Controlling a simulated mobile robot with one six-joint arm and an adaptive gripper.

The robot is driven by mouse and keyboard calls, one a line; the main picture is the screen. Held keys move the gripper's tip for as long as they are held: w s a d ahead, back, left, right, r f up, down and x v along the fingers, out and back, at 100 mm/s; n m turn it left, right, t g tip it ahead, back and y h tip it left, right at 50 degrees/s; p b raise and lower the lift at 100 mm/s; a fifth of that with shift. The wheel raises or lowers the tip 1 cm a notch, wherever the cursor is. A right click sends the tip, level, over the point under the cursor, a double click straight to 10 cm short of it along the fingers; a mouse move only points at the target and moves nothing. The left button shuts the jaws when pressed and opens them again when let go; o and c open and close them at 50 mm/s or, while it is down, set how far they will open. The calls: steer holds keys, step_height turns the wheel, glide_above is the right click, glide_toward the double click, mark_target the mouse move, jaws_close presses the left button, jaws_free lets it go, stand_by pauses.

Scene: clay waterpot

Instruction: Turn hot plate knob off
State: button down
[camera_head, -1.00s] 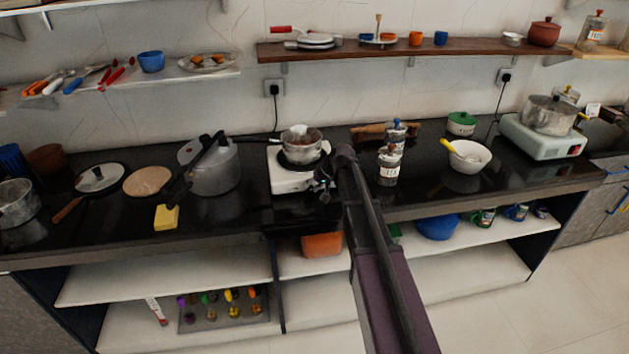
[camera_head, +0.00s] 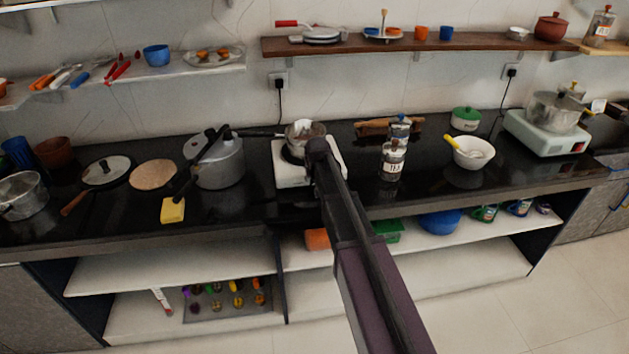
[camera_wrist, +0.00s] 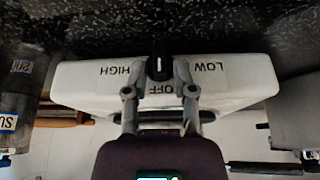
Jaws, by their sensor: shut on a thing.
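The white hot plate (camera_head: 288,175) stands on the black counter, with a metal pot (camera_head: 305,133) on it. Its front shows upside down in the wrist view (camera_wrist: 90,86), with the labels HIGH, OFF and LOW. The black knob (camera_wrist: 159,66) has a white line running up and down in the picture, in line with the OFF label. My gripper (camera_wrist: 162,64) is shut on the knob, one finger on each side. In the head view my arm hides the gripper and the knob.
A labelled jar (camera_head: 393,160) stands right of my arm. A pressure cooker (camera_head: 219,165) stands left of the hot plate. A white bowl (camera_head: 473,153) and a second cooker (camera_head: 545,135) are farther right. A shelf (camera_head: 400,45) runs above.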

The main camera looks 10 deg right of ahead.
steer(key=shift+s, duration=0.15)
steer(key=c, duration=0.8)
jaws_free()
steer(key=shift+o, duration=0.6)
steer(key=shift+d+f+y, duration=0.15)
steer(key=shift+y, duration=0.35)
